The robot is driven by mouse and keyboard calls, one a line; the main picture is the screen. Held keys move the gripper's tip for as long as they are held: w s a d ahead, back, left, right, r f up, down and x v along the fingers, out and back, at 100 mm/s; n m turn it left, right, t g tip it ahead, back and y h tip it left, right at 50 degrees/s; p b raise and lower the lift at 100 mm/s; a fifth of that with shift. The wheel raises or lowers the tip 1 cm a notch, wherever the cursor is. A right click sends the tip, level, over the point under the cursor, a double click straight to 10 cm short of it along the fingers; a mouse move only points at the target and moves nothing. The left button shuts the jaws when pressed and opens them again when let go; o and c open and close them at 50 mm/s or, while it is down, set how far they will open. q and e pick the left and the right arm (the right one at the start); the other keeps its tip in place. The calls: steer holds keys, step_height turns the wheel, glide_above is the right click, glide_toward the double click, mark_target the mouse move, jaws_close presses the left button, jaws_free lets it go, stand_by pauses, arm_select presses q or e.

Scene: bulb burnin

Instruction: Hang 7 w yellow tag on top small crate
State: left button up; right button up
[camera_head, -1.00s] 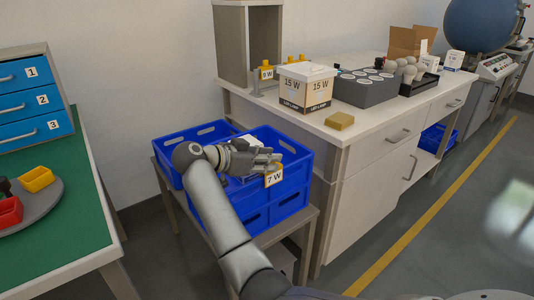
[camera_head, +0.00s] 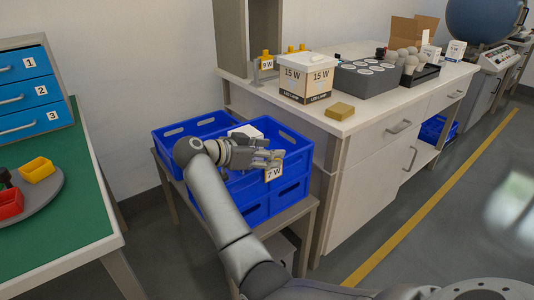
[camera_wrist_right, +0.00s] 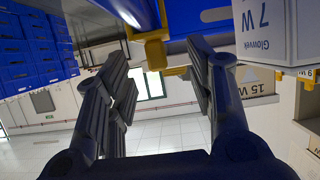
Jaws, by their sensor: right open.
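The 7 W yellow tag (camera_head: 273,172) hangs at the front rim of the top small blue crate (camera_head: 298,162), its white label facing outward. In the right wrist view its yellow hook (camera_wrist_right: 155,52) is at the blue rim, between the spread fingers. My right gripper (camera_head: 268,158) is open around the hook; whether a finger touches it I cannot tell. A white 7 W box (camera_wrist_right: 278,30) sits in the crate and also shows in the head view (camera_head: 246,131). My left gripper is not in view.
Another blue crate (camera_head: 165,145) stands at the left on the same low stand. To the right is a bench (camera_head: 360,150) with a 15 W box (camera_head: 308,78), a 9 W yellow tag (camera_head: 266,62) and a grey bulb tray (camera_head: 365,90). A green table (camera_head: 75,210) is at the left.

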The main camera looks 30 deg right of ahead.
steer(key=v, duration=0.7)
steer(key=shift+a+r, duration=0.15)
steer(key=shift+a, duration=0.1)
